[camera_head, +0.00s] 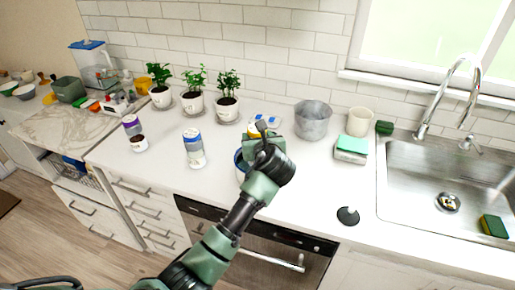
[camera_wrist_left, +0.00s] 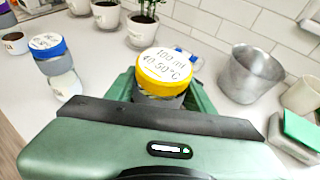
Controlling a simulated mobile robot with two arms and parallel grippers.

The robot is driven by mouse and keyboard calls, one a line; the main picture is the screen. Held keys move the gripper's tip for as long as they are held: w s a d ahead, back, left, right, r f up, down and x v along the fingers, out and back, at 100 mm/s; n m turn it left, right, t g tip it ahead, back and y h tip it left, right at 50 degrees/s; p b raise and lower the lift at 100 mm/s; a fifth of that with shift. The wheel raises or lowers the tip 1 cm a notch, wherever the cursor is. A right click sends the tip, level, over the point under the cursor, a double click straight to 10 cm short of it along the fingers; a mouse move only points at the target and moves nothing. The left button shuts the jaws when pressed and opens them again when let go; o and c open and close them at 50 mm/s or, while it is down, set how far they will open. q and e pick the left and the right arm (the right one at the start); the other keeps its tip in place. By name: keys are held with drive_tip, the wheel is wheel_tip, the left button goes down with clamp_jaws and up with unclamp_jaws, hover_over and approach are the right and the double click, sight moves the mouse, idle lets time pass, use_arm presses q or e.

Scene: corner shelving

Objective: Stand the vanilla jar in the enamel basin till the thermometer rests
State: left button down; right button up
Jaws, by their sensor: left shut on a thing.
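My left gripper (camera_head: 262,137) is shut on a jar with a yellow lid (camera_wrist_left: 164,68), upright between the fingers. The lid's writing reads about "100 ml 40-50°C"; no vanilla label shows. Under the gripper in the head view is a blue-rimmed white vessel (camera_head: 239,160), possibly the enamel basin, mostly hidden by my arm. I cannot tell whether the jar is inside it or above it. A blue-lidded jar (camera_head: 193,148) and a purple-lidded jar (camera_head: 133,132) stand to the left. I cannot make out a thermometer. My right gripper is not in view.
A grey metal pot (camera_head: 313,120) stands behind and right of the gripper, with a cream cup (camera_head: 359,122) beside it. Several potted plants (camera_head: 193,99) line the wall. A sink (camera_head: 440,185) is at right. The front middle counter is mostly clear, apart from a black disc (camera_head: 348,216).

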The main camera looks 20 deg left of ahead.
use_arm(q)
wheel_tip(320, 180, down, 4)
drive_tip(key=shift+f, duration=0.4)
drive_tip(key=shift+f, duration=0.1)
drive_tip(key=c, duration=0.8)
unclamp_jaws()
drive_tip(key=shift+o, duration=1.2)
